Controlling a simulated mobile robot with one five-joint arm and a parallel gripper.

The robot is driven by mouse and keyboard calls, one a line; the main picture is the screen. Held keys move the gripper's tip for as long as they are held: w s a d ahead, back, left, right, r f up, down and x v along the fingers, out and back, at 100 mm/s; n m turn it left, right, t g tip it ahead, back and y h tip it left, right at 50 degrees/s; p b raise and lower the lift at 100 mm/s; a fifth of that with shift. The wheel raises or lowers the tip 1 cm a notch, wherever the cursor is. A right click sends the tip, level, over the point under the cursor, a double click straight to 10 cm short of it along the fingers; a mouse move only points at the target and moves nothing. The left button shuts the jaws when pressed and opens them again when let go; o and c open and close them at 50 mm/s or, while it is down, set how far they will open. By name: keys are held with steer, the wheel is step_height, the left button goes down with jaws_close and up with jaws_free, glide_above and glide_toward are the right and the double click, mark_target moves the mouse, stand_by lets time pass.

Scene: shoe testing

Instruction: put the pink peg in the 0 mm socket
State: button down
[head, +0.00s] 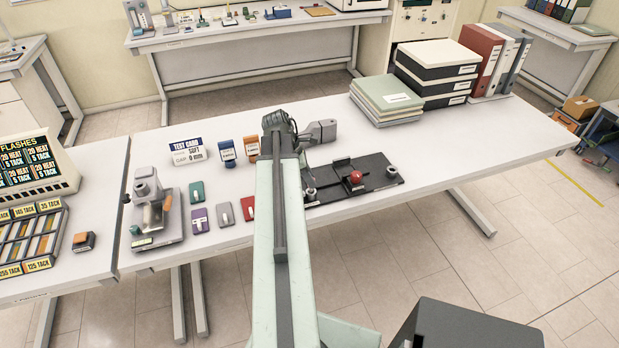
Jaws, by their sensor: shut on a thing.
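My arm reaches forward over the table, and my gripper (302,138) is at its far end, just behind the black fixture plate (372,187). My arm hides most of the gripper. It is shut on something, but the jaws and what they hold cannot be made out. I cannot pick out the pink peg. The plate carries a red knob (355,177) and grey posts, and my arm covers its left end. I cannot tell which socket is 0 mm.
A grey press-like device (153,205) stands left of several coloured blocks, among them a green block (197,192) and a red block (248,208). Stacked boxes (437,75) and binders stand at the back right.

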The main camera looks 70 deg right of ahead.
steer(key=shift+f+b, duration=0.85)
steer(key=shift+f, duration=0.05)
steer(key=c, duration=1.2)
jaws_free()
steer(key=shift+o, duration=0.2)
steer(key=shift+r, duration=0.1)
steer(key=p+v, duration=0.7)
steer(key=shift+w+r, duration=0.15)
steer(key=shift+r, duration=0.1)
